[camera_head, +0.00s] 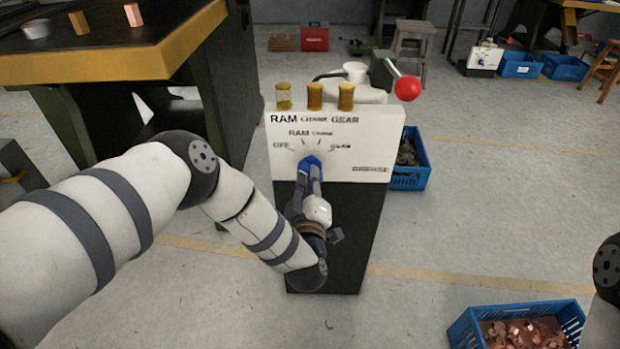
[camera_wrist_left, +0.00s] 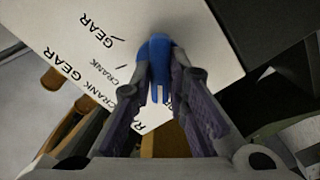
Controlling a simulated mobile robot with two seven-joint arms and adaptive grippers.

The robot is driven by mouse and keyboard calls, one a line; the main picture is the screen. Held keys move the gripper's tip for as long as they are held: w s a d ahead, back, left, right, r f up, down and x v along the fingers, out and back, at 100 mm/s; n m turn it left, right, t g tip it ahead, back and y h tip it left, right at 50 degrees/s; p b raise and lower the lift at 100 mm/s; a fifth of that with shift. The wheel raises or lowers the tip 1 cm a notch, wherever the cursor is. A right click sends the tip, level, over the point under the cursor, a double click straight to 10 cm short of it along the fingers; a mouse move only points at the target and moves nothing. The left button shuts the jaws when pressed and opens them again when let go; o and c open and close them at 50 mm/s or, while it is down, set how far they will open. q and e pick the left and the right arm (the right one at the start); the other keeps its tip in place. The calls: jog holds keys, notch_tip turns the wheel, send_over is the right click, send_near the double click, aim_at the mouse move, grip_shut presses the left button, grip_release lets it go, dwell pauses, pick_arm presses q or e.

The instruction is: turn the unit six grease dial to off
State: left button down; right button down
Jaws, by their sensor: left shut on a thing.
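The grease unit (camera_head: 340,172) is a white box on a dark pedestal, with a dial face lettered OFF, RAM, CRANK and GEAR. Its blue dial knob (camera_head: 311,162) sits in the middle of the face, and it also shows in the left wrist view (camera_wrist_left: 159,56). My left gripper (camera_head: 309,176) is shut on the blue knob, with one finger on each side of it; the fingers also show in the left wrist view (camera_wrist_left: 160,85). The fingers hide part of the knob, so its exact setting is hard to read. My right gripper is outside both views; only part of that arm shows at the right edge.
Amber cups (camera_head: 315,97) stand on top of the unit, and a red ball lever (camera_head: 407,88) rises at its right. A blue crate (camera_head: 410,182) is behind it. Another blue crate (camera_head: 463,330) holds copper pieces at lower right. A workbench (camera_head: 110,66) stands at left.

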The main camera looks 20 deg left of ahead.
pick_arm(q)
jog(key=shift+f+n, duration=0.1)
jog(key=shift+n, duration=0.8)
jog(key=c, duration=1.6)
grip_release()
jog(key=shift+o, duration=0.2)
jog(key=v, duration=0.7)
jog(key=shift+s, duration=0.3)
jog(key=shift+d, duration=0.15)
